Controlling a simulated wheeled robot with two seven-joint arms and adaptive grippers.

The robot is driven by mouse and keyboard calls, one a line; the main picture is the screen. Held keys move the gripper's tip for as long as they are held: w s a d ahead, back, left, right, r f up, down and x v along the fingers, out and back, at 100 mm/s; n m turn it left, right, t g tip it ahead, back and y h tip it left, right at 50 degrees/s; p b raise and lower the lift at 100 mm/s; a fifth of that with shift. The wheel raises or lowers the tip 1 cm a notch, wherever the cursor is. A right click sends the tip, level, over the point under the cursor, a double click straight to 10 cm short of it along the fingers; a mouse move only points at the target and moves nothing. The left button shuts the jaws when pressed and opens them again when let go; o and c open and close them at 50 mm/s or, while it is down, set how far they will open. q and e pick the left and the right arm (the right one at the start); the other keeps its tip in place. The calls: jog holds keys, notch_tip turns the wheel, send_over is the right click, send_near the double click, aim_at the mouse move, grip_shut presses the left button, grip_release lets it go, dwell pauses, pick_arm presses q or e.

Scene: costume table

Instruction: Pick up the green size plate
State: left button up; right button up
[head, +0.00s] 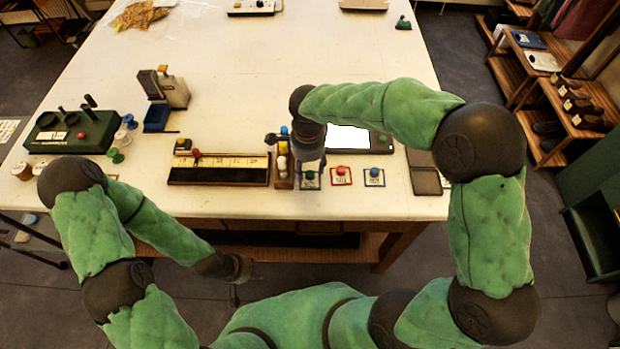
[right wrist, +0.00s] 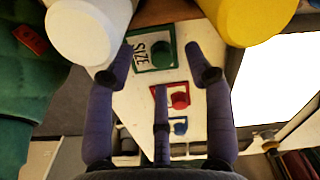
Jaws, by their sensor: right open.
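The green size plate (head: 311,184) lies on the white table near its front edge. In the right wrist view, the plate (right wrist: 142,62) has a green border, "SIZE" lettering and a green knob (right wrist: 162,54). My right gripper (right wrist: 160,62) is open and empty, pointing down at the plate, with the knob showing between its fingertips. In the head view this gripper (head: 307,168) is over the plate and partly covers it. I cannot tell how high it is. My left gripper (head: 240,270) is low in front of the table, away from the plate; its jaws are unclear.
A red plate (head: 341,177) and a blue plate (head: 374,178) lie to the right. A wooden holder (head: 284,180) with white and yellow pieces stands close on the left, beside a long ruled box (head: 220,170). A bright-screened tablet (head: 348,138) lies behind.

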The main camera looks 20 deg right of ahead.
aim_at(309, 173)
notch_tip(309, 173, down, 3)
jog(key=shift+d+f, duration=0.1)
jog(key=c, duration=1)
jog(key=shift+o, duration=0.2)
